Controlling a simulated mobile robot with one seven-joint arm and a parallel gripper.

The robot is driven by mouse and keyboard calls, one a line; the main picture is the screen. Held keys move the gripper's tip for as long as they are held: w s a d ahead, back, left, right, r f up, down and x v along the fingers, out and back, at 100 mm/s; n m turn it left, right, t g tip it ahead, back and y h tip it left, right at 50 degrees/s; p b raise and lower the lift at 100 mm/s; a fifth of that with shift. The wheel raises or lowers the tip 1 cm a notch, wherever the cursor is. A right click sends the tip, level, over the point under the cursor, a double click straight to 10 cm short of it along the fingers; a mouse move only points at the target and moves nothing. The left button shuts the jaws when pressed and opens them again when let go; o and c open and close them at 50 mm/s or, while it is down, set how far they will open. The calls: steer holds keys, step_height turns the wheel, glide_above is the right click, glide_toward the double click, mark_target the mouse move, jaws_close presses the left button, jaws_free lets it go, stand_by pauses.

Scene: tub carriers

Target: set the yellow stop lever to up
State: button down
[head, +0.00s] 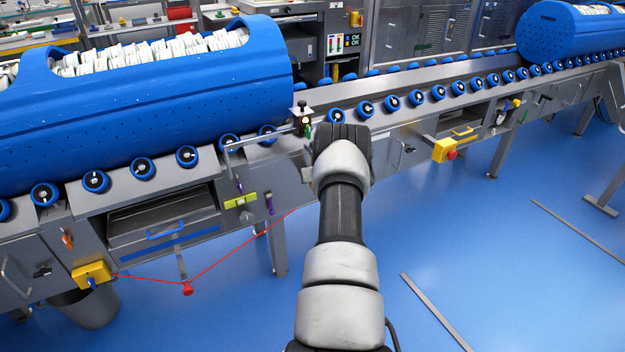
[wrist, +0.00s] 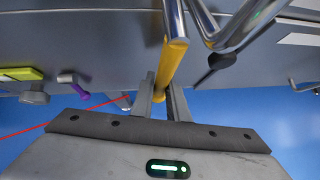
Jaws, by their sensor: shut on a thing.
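The yellow stop lever (wrist: 172,60) shows in the wrist view as a yellow-sleeved bar below a bright metal rod. My gripper (wrist: 162,92) is shut on it, one finger on each side of the yellow sleeve. In the head view my gripper (head: 340,134) is at the front side of the conveyor, below the rollers, and its dark body hides the lever. I cannot tell the lever's exact angle from these views.
A blue perforated tub (head: 150,110) full of white items lies on the conveyor at the left; another blue tub (head: 570,35) is at the far right. A yellow box with a red button (head: 444,150) is right of my gripper. A red cord (head: 235,248) hangs at the left. The blue floor is mostly clear.

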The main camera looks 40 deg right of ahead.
steer(key=shift+s+f, duration=0.35)
steer(key=shift+f, duration=0.1)
steer(key=c, duration=1.7)
jaws_free()
steer(key=shift+w+r, duration=0.15)
steer(key=shift+r, duration=0.1)
steer(key=shift+s+r+b, duration=0.3)
steer(key=shift+s+r, duration=0.05)
steer(key=shift+r, duration=0.05)
steer(key=b+v, duration=0.1)
steer(key=v, duration=1.5)
steer(key=shift+s+a, duration=0.1)
steer(key=shift+a, duration=0.15)
